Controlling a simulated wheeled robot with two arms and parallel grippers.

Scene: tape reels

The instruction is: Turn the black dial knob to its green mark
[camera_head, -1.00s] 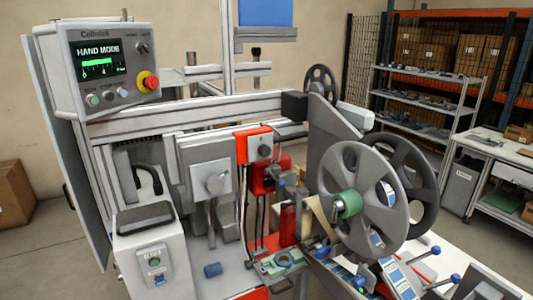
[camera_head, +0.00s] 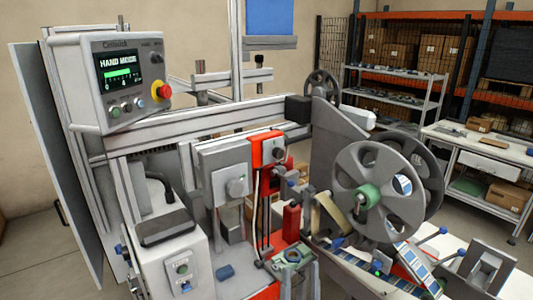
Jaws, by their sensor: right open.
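The machine has two dark knobs, and I cannot tell for sure which is the task's dial. One black knob (camera_head: 279,154) is on a grey plate on the red bracket (camera_head: 260,150), mid-machine. A smaller black selector (camera_head: 157,59) is at the upper right of the control panel (camera_head: 90,72). No green mark can be made out beside either knob. My left gripper is not in view.
Large grey reels (camera_head: 372,165) stand to the right. A grey box with buttons (camera_head: 165,255) is at the front left. Shelves (camera_head: 392,85) and a white bench (camera_head: 480,150) stand behind.

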